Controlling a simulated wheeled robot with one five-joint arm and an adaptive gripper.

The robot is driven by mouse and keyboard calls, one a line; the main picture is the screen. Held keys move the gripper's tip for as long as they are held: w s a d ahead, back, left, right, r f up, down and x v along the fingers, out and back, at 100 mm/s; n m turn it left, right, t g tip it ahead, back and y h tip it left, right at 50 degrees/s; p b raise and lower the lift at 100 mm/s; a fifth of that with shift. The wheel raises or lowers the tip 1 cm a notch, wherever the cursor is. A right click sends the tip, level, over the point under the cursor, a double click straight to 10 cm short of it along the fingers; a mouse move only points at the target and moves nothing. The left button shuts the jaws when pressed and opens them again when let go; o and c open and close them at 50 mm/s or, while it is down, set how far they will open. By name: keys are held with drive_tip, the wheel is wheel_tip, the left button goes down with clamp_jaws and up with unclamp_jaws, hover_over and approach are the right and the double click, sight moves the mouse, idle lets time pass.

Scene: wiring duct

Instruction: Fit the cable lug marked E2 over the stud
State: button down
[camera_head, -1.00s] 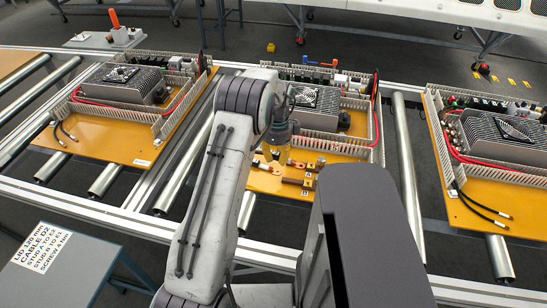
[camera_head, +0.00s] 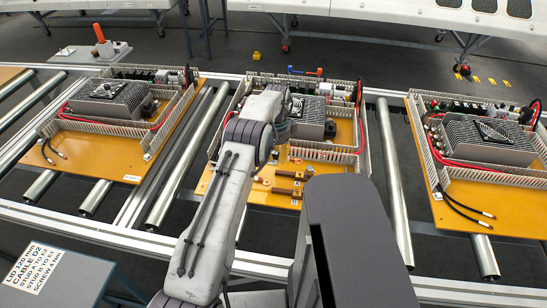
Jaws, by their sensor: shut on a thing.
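My gripper (camera_head: 280,131) is over the middle orange panel (camera_head: 205,185), at the end of my arm, close to the grey finned heatsink box (camera_head: 313,112). Its fingers are mostly hidden behind the wrist. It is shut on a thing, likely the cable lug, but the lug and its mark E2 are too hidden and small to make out. Copper bars (camera_head: 284,192) on dark blocks lie at the panel's front, nearer to me than the gripper. Small round parts near them may be studs; which is which I cannot tell. A red cable (camera_head: 361,120) runs along the panel's right duct.
Slotted grey duct walls (camera_head: 365,150) edge the middle panel. Similar panels stand left (camera_head: 65,165) and right (camera_head: 480,225) on the roller conveyor (camera_head: 392,185). A sign (camera_head: 45,272) at lower left reads stud A to E2, stud B to E1.

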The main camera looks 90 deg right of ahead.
sight(278, 172)
drive_tip(key=shift+s+d, duration=0.4)
drive_tip(key=shift+d, duration=0.05)
drive_tip(key=shift+f, duration=0.15)
idle(0.6)
drive_tip(key=shift+f+b, duration=2.25)
drive_tip(key=shift+f, duration=0.55)
drive_tip(key=shift+b, duration=0.3)
drive_tip(key=shift+f+b, duration=0.95)
drive_tip(key=shift+b, duration=0.2)
idle(2.0)
drive_tip(key=c, duration=1)
unclamp_jaws()
